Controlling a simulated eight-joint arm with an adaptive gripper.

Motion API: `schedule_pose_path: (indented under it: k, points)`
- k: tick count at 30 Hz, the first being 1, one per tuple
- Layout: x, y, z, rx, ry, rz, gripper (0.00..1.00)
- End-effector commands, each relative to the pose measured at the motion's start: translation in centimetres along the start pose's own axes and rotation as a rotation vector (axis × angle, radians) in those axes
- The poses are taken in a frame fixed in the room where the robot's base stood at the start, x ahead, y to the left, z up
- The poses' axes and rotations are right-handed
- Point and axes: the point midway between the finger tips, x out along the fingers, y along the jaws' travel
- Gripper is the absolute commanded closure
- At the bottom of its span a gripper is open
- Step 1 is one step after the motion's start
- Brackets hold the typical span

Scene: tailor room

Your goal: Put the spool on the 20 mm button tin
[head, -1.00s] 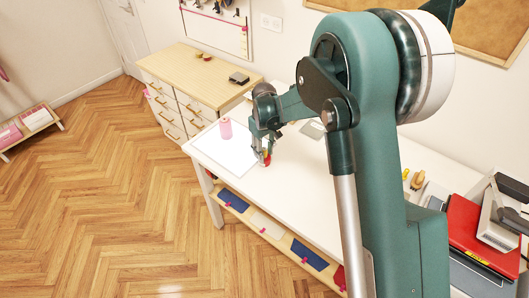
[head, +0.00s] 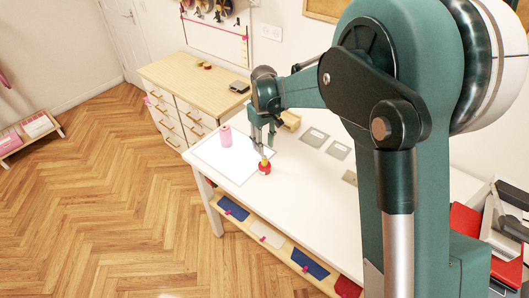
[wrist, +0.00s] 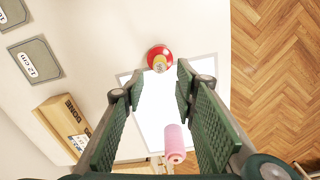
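A round red thing (head: 264,168) stands on the white table, with a small yellow piece (head: 263,160) upright on its top. In the wrist view the red thing (wrist: 153,52) shows past my fingertips, and the yellow piece (wrist: 160,64) carries small print I cannot read. I cannot tell for sure which of the two is the spool or the tin. My gripper (head: 262,143) is just above them, apart from both. Its fingers (wrist: 160,74) are spread in the wrist view, with nothing between them.
A white sheet (head: 216,163) lies under the pink cone. A wooden box (head: 291,121) and grey cards (head: 314,137) lie behind and right of my gripper; one card (wrist: 36,61) reads "12 cm". A wooden drawer cabinet (head: 165,72) stands beyond the table.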

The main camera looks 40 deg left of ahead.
Motion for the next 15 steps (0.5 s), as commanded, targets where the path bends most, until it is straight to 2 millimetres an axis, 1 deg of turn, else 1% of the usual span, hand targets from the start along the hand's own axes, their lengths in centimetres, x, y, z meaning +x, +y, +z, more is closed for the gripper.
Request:
schedule_pose_path:
  k: [3,6,10,15]
  points:
    - [-1.4,0.0,0.0,0.0,0.0,0.0,0.71]
    - [-2.1,0.0,0.0,0.0,0.0,0.0,0.71]
    - [-2.6,0.0,0.0,0.0,0.0,0.0,0.71]
    - [-2.7,0.0,0.0,0.0,0.0,0.0,0.71]
